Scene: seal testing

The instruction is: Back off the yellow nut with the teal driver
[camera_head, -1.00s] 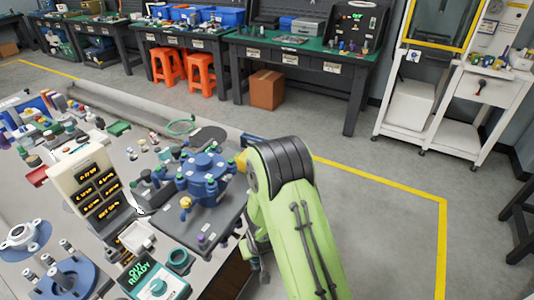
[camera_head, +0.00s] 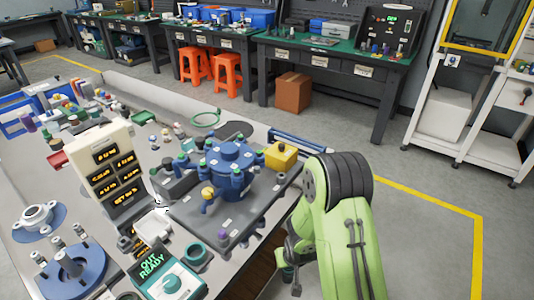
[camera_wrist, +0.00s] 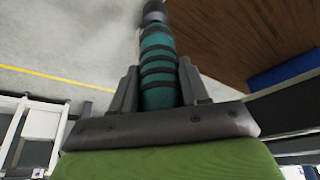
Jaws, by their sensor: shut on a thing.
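The blue multi-port fixture (camera_head: 232,157) stands on a dark plate on the bench in the head view. A yellow nut-like part (camera_head: 208,193) sits on its front left side; its fine shape is too small to tell. My gripper (camera_wrist: 158,72) is shut on the teal driver (camera_wrist: 158,68), which has dark ribs and a dark far end. The driver lies between the two grey fingers and points away from the palm. In the head view my gripper hangs beside the bench's right edge, apart from the fixture, largely hidden by my green arm. The driver's tip is not clear.
A yellow box (camera_head: 281,155) stands right of the fixture. Left are a display block (camera_head: 107,168), a white tray (camera_head: 153,229) and a teal box reading "OUT READY" (camera_head: 167,282). The bench's wooden side shows in the wrist view (camera_wrist: 230,35). The floor right of my arm is clear.

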